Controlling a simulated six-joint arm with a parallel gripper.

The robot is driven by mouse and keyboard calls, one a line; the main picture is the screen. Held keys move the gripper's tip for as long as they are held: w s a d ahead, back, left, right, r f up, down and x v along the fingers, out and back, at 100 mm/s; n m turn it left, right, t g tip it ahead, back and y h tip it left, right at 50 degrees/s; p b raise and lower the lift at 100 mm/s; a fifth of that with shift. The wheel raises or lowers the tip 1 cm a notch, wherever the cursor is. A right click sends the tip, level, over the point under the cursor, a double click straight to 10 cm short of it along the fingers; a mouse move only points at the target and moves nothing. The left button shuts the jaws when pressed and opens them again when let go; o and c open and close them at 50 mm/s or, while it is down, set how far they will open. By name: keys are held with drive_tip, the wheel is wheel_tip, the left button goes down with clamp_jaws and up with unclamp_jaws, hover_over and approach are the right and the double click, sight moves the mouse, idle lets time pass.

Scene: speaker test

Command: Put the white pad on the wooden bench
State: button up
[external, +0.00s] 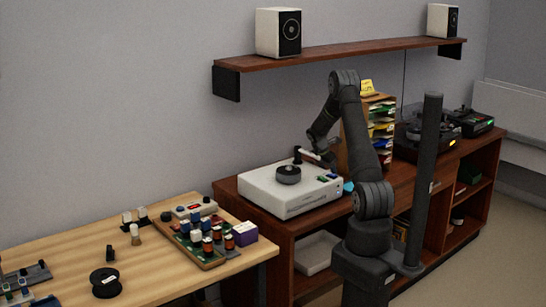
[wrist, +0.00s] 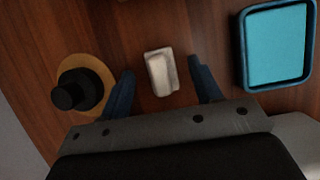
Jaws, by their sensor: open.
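The white pad (wrist: 161,72) is a small, pale rectangular block lying on a dark reddish-brown wooden top in the wrist view. My gripper (wrist: 160,68) is open, with its two dark blue fingers on either side of the pad and a gap on each side. In the external view my gripper (external: 324,158) is over the dark wooden cabinet (external: 345,205), behind the white machine; I cannot pick out the pad there. The light wooden bench (external: 75,245) stands at the lower left.
A black knob on a tan disc (wrist: 80,90) and a blue-rimmed tray (wrist: 278,45) flank the pad. The white machine (external: 285,195) and a wooden rack (external: 372,130) stand close to my arm. The bench holds a component board (external: 205,240) and a black spool (external: 105,282).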

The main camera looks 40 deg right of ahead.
drive_tip(key=shift+d+f, duration=0.2)
drive_tip(key=shift+f, duration=0.3)
drive_tip(key=shift+r, duration=0.1)
drive_tip(key=c, duration=1.1)
